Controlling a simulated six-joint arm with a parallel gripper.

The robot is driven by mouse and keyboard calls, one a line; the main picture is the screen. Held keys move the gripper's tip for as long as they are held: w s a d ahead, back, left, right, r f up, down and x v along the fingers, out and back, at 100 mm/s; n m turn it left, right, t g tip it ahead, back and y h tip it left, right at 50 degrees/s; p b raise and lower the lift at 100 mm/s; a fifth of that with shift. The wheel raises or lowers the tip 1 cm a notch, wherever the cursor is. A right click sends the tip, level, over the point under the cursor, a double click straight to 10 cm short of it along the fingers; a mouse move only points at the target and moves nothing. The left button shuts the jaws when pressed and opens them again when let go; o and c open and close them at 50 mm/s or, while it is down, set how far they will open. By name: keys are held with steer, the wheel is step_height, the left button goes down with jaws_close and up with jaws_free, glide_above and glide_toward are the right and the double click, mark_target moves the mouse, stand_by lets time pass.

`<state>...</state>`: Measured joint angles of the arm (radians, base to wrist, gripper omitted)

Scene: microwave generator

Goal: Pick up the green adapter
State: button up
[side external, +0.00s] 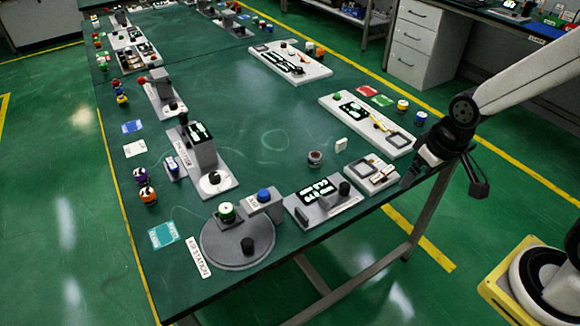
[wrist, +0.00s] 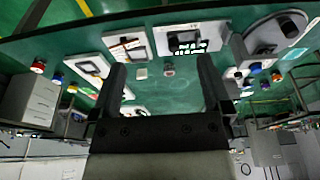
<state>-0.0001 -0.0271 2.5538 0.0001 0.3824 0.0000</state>
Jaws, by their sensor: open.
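A green-topped, pale-sided cylinder (side external: 226,211), the one that best fits the green adapter, sits upright on a grey block on the round grey station at the near left of the table. I cannot make out its green top surely in the wrist view. My gripper (side external: 443,176) is at the right edge of the table, far from this cylinder, with its fingers spread. In the wrist view my gripper (wrist: 162,68) has nothing between its fingers but a view of the table beyond.
A blue-topped block (side external: 264,198) stands close beside the green cylinder, and a black knob (side external: 247,245) is on the same station. A display panel (side external: 318,199) and a small grey panel (side external: 371,174) lie toward my gripper. The table middle is mostly clear.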

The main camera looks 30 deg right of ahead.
steer(key=shift+w+v, duration=0.45)
steer(key=shift+v, duration=1.6)
steer(key=w+a+n+t+h, duration=0.2)
steer(key=w+a+n+h, duration=0.4)
steer(key=w+a+n, duration=1.25)
steer(key=w+a+n+t, duration=0.2)
steer(key=a+n+t, duration=0.6)
steer(key=a+n, duration=0.7)
steer(key=m, duration=0.3)
glide_toward(226, 212)
steer(key=w, duration=0.1)
steer(key=w+d, duration=0.1)
steer(key=w, duration=0.1)
steer(key=shift+w+f+g, duration=0.15)
steer(key=shift+g, duration=0.15)
steer(key=shift+f, duration=0.25)
steer(key=shift+x, duration=3.85)
steer(key=shift+d, duration=0.15)
